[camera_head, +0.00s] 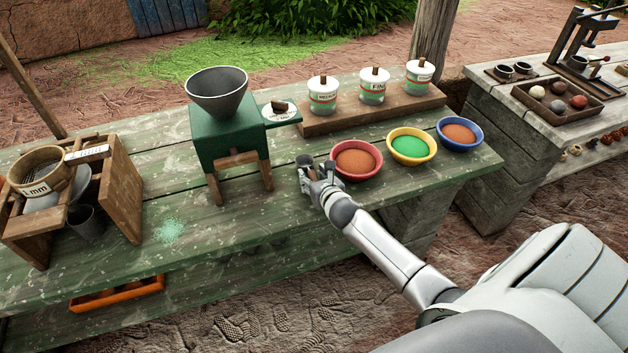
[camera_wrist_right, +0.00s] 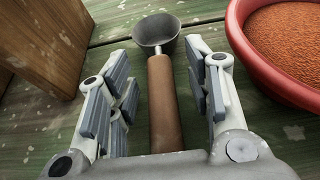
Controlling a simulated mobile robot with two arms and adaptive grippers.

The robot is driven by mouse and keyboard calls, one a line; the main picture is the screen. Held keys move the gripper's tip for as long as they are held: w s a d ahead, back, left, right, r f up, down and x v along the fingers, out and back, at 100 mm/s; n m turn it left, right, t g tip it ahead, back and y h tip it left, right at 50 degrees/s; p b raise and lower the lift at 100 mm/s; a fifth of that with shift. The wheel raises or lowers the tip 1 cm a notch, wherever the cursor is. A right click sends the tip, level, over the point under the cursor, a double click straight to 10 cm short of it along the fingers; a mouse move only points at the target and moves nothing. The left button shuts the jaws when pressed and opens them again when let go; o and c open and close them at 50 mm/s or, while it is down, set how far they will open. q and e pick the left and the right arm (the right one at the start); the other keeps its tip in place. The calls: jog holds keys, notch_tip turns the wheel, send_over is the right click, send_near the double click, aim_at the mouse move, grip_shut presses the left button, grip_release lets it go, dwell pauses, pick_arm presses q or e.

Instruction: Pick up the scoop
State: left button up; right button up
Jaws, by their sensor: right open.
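The scoop (camera_wrist_right: 164,95) has a grey metal bowl and a brown wooden handle, and it lies on the green wooden table (camera_head: 270,225). In the right wrist view its handle runs between the two fingers of my right gripper (camera_wrist_right: 160,95). The fingers are open, with a gap on each side of the handle. In the head view my right gripper (camera_head: 317,177) is low at the table, and it hides much of the scoop; the grey bowl (camera_head: 304,160) shows just beyond the fingers. My left gripper is not in view.
A red bowl of orange-brown powder (camera_head: 356,159) stands close right of my right gripper. Yellow (camera_head: 410,146) and blue (camera_head: 459,133) bowls stand farther right. A green hopper stand (camera_head: 228,138) is to the left. Lidded jars (camera_head: 322,95) stand on a wooden board behind.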

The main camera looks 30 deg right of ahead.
jog(key=shift+c, duration=0.4)
grip_shut()
